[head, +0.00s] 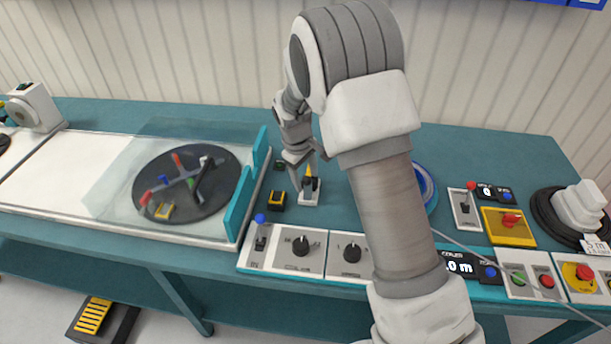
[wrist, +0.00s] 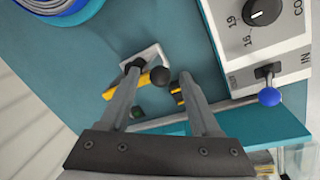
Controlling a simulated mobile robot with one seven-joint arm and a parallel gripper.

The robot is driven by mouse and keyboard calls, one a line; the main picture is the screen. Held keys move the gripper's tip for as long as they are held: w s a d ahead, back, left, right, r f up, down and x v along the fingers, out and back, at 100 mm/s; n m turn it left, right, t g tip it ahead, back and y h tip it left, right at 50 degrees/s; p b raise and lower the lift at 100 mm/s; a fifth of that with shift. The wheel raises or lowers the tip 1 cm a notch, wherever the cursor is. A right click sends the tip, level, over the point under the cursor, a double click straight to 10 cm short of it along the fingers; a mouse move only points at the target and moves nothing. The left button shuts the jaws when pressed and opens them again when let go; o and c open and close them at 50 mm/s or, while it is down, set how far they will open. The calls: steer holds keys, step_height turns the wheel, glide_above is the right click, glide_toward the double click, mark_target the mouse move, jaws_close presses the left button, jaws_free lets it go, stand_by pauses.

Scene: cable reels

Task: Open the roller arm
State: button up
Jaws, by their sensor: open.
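The roller arm, a small yellow lever with a black ball knob, stands on a white base (head: 309,196) behind the control panel. In the wrist view the yellow lever (wrist: 146,80) and its black knob (wrist: 160,76) show near the fingertips. My gripper (head: 304,178) is above the base, pointing down. In the wrist view my gripper (wrist: 160,76) is open, one finger on either side of the knob. The left finger overlaps the lever and part of the white base (wrist: 152,55). I cannot tell whether it touches.
A yellow-black block (head: 277,200) sits left of the base. A clear-covered turntable (head: 205,190) with teal edging lies farther left. The control panel (head: 300,258) with knobs and a blue-tipped lever (head: 260,229) runs along the front. A blue reel (head: 427,187) is partly hidden behind my arm.

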jaws_close()
stand_by(1.4)
